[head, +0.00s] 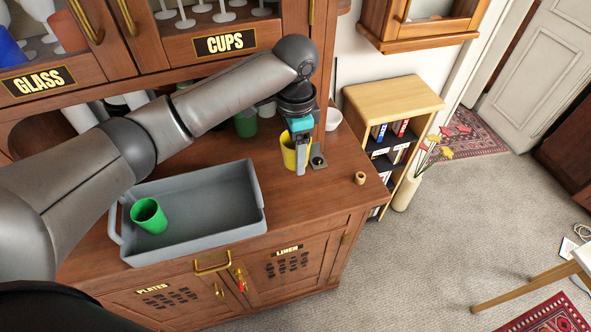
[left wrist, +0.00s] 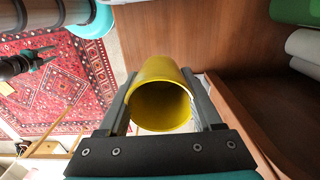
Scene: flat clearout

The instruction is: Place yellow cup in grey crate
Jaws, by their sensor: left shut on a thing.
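The yellow cup (head: 288,152) is at the right part of the cabinet's wooden top. My left gripper (head: 301,165) is shut on it, with one finger in front of its side in the head view. In the left wrist view the cup (left wrist: 163,95) lies between the two fingers (left wrist: 165,110), its open mouth facing the camera. I cannot tell whether its base touches the wood. The grey crate (head: 195,252) stands on the top to the left, with a green cup (head: 149,215) inside.
A small wooden cup (head: 360,178) stands near the right edge of the top. A white bowl (head: 333,118) and a dark green cup (head: 245,124) are behind. The crate's right part is empty. A low bookshelf (head: 395,100) stands beside the cabinet.

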